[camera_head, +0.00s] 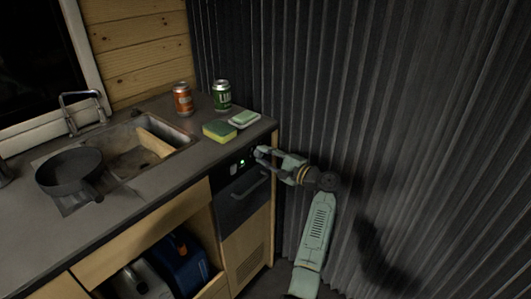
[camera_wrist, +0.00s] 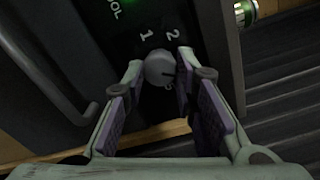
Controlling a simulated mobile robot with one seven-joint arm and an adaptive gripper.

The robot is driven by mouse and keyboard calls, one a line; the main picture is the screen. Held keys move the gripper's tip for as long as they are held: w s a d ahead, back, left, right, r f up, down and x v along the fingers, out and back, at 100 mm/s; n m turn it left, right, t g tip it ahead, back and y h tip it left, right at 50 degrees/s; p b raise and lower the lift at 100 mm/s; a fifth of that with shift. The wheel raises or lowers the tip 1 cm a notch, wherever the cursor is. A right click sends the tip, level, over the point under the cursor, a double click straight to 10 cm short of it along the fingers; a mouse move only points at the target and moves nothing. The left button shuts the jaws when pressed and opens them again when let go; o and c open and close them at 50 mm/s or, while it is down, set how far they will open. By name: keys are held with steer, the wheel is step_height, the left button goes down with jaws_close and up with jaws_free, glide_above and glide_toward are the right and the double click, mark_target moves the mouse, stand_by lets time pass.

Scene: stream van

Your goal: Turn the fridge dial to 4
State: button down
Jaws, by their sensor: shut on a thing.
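The fridge dial (camera_wrist: 158,66) is a small round grey knob on the dark control panel in the wrist view. The numbers 1 and 2 show on the panel beyond it; other marks are hidden or too dark to read. A dark line shows on the knob's right part, but I cannot tell which number it points to. My gripper (camera_wrist: 160,69) has a fingertip on each side of the knob and is shut on it. In the head view my gripper (camera_head: 261,154) is at the panel of the fridge (camera_head: 239,201), hiding the dial.
The fridge's handle (camera_head: 250,187) sticks out below the panel. A sponge (camera_head: 219,131), an orange can (camera_head: 183,99) and a green can (camera_head: 221,95) stand on the counter (camera_head: 150,188) above. A corrugated dark wall (camera_head: 390,120) rises close on the right.

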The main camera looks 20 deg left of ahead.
steer(key=shift+m, duration=0.9)
steer(key=shift+f, duration=0.1)
steer(key=c, duration=1.3)
jaws_free()
steer(key=v, duration=1.2)
